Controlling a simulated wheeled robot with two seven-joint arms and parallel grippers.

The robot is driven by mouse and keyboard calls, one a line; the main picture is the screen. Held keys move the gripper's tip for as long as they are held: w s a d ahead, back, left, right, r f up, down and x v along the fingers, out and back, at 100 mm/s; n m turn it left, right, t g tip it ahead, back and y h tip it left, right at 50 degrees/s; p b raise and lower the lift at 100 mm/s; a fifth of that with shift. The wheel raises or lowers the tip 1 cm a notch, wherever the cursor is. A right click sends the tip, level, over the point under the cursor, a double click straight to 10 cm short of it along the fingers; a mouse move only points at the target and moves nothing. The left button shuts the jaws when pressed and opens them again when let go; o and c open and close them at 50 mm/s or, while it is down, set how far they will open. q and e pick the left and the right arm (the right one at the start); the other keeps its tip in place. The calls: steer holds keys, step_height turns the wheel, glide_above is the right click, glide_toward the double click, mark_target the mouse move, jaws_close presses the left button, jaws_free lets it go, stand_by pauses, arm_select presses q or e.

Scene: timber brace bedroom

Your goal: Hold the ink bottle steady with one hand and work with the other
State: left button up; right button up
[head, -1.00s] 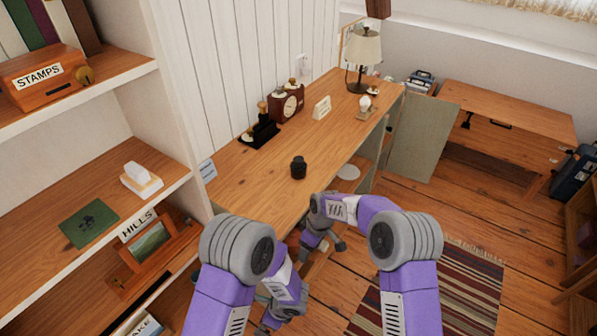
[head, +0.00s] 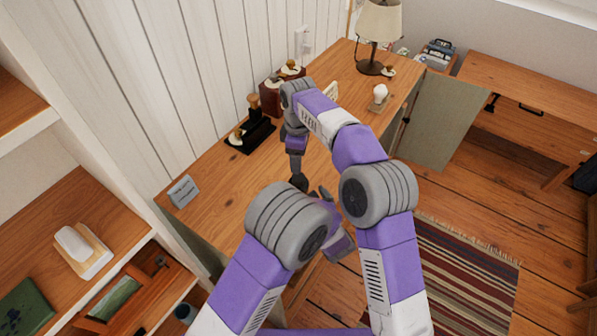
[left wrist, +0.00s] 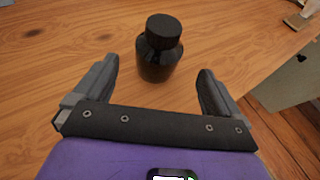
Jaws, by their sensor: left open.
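The ink bottle (head: 299,183), small and black with a round cap, stands upright on the desk (head: 215,165). In the left wrist view the bottle (left wrist: 160,55) is centred just beyond my left gripper (left wrist: 156,73), whose two fingers are apart with nothing held. In the head view my left gripper (head: 321,194) is low by the desk's front edge, just right of the bottle. My right gripper (head: 296,166) points down from above, close over the bottle in the picture; its fingers show edge-on, and I cannot tell whether they touch the cap.
Behind the bottle are a black stand with a stamp (head: 254,128) and a red-brown clock, partly hidden by my right arm. A lamp (head: 379,22) and a white bulb-like object (head: 380,93) stand farther right. A small sign (head: 183,191) is at the left end. Desk left of the bottle is clear.

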mark_target(298, 177)
arm_select(q)
steer(key=shift+s, duration=0.35)
arm_select(e)
steer(key=shift+s, duration=0.35)
arm_select(q)
steer(key=shift+x, duration=3.9)
arm_select(e)
steer(key=shift+w, duration=0.1)
arm_select(q)
steer(key=shift+c, duration=0.3)
steer(key=c, duration=1.7)
jaws_close()
arm_select(e)
steer(key=m, duration=0.4)
steer(key=shift+m, duration=0.3)
steer(key=m, duration=0.4)
steer(key=shift+f, duration=0.1)
steer(key=shift+f, duration=3.9)
